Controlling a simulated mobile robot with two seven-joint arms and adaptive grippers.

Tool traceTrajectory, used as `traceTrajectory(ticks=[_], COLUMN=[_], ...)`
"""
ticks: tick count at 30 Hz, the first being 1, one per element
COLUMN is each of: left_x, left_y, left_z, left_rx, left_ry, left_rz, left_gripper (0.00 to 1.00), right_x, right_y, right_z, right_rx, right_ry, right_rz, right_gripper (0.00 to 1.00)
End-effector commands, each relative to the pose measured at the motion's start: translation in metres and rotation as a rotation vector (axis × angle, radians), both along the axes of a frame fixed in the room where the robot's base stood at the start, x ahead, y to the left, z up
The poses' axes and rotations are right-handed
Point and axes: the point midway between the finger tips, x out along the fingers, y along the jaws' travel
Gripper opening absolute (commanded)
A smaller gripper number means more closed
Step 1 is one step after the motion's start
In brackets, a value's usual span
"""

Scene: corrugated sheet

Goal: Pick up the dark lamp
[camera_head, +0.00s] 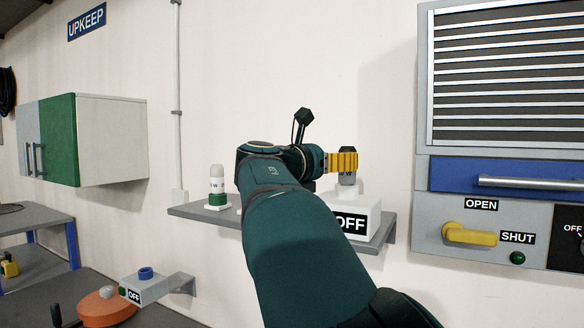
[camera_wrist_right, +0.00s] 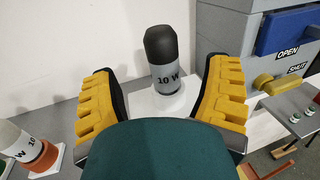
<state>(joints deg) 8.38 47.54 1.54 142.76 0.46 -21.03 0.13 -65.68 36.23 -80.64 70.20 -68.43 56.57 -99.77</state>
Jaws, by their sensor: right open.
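The dark lamp (camera_wrist_right: 162,60) has a black rounded top and a grey lower part marked "10 W". It stands upright on a white block in the right wrist view. My right gripper (camera_wrist_right: 163,80) is open, with one finger on each side of the lamp in the picture. It also shows in the head view (camera_head: 342,161), over the lamp's top. I cannot tell whether the fingers touch it. My left gripper is in neither view.
The white "OFF" block (camera_head: 362,218) sits on a grey wall shelf (camera_head: 388,236). A white lamp with a green base (camera_head: 217,187) stands at the shelf's left. An orange-based lamp (camera_wrist_right: 42,153) shows at lower left. A grey cabinet with a yellow handle (camera_head: 469,234) is at right.

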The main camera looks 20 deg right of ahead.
Motion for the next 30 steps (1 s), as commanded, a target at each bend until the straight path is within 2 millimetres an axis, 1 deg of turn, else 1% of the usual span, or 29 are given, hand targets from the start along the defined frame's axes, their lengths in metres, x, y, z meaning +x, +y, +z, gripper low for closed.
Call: traceTrajectory(ticks=[5, 12, 15, 18, 24, 26, 27, 29, 30], left_x=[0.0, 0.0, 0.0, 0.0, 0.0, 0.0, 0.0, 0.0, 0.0], left_y=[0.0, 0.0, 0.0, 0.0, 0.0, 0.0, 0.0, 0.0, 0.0], left_z=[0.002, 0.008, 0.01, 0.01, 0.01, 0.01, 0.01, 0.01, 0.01], left_rx=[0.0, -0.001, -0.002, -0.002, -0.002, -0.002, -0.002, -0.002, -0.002], left_ry=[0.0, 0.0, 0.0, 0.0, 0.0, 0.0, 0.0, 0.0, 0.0], left_rz=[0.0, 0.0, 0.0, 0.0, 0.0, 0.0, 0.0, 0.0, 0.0], left_gripper=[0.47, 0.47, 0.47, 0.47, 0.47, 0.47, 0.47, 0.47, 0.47], right_x=[0.004, 0.017, 0.021, 0.022, 0.022, 0.022, 0.022, 0.022, 0.022], right_y=[-0.01, -0.042, -0.05, -0.053, -0.052, -0.052, -0.052, -0.052, -0.052], right_z=[-0.001, -0.001, -0.001, -0.002, -0.002, -0.002, -0.002, -0.002, -0.002], right_rx=[0.0, 0.0, 0.001, 0.001, 0.001, 0.001, 0.001, 0.001, 0.001], right_ry=[0.001, 0.0, 0.0, 0.0, 0.0, 0.0, 0.0, 0.0, 0.0], right_rz=[0.0, -0.002, 0.0, 0.001, 0.002, 0.002, 0.001, 0.001, 0.001], right_gripper=[0.76, 0.76, 0.76, 0.76, 0.77, 0.56, 0.42, 0.21, 0.07])
